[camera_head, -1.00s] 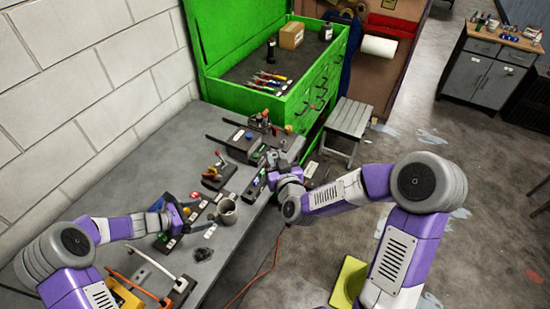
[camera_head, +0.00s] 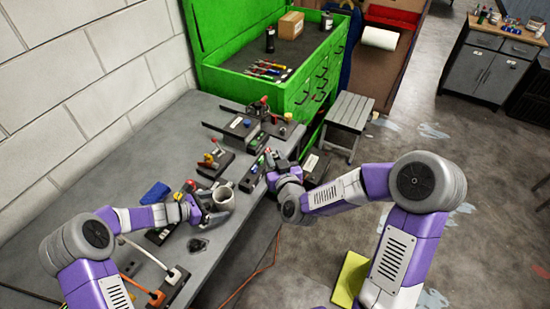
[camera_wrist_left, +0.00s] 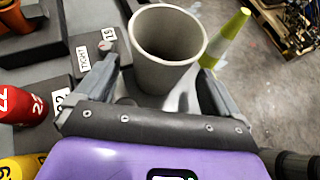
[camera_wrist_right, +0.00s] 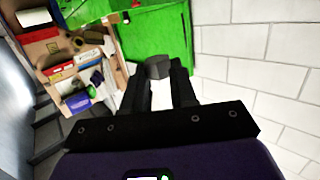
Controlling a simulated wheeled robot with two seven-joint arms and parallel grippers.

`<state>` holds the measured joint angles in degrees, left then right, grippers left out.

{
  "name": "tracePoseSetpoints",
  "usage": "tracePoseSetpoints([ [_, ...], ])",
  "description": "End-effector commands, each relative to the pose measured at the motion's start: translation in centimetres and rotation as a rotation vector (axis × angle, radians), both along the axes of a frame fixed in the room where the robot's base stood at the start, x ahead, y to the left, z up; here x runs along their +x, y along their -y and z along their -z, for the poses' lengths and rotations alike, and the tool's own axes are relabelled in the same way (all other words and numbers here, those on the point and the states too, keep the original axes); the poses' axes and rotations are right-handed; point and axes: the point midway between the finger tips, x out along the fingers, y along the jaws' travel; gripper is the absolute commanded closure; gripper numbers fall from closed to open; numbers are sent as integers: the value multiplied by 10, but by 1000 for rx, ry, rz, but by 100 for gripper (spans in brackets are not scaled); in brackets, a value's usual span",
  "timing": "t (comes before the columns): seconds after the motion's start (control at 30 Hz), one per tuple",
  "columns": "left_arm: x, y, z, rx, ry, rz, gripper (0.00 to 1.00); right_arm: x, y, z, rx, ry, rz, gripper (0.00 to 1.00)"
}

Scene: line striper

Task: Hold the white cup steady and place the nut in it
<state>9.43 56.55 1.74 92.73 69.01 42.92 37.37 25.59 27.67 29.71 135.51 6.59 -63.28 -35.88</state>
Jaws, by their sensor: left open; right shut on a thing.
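The white cup (camera_head: 224,195), greyish in this light, stands upright on the workbench near its right edge. My left gripper (camera_head: 208,207) is open at the cup. In the left wrist view the cup (camera_wrist_left: 165,75) stands between the two open fingers (camera_wrist_left: 156,72), its rim up and its inside looking empty. I cannot tell whether a finger touches it. My right gripper (camera_head: 273,166) is beyond the cup, over the bench's right edge. In the right wrist view it is shut on the grey nut (camera_wrist_right: 158,68) at its fingertips (camera_wrist_right: 160,76).
The grey workbench (camera_head: 80,200) holds dark tool holders (camera_head: 240,128) behind the cup and a blue block (camera_head: 157,193) to its left. A small dark object (camera_head: 198,244) lies in front of the cup. A green tool chest (camera_head: 300,95) stands behind. A yellow-green cone (camera_wrist_left: 225,38) shows beyond the cup.

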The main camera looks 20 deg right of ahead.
Motion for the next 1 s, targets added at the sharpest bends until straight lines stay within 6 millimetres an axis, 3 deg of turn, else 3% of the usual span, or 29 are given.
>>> tracePoseSetpoints([
  [0.23, 6, 20, 14, 0, -1, 0, 4, 0, 0, 16, 0, 0, 0, 100],
  [0.63, 8, 24, 14, 0, -1, 0, 4, 0, 0, 17, 0, 0, 0, 100],
  [0.9, 8, 24, 14, 0, -1, 0, 43, 0, 0, 17, 0, 0, 0, 100],
  [1.0, 7, 24, 14, 0, -1, 0, 46, 0, 0, 17, 0, 0, 0, 100],
])
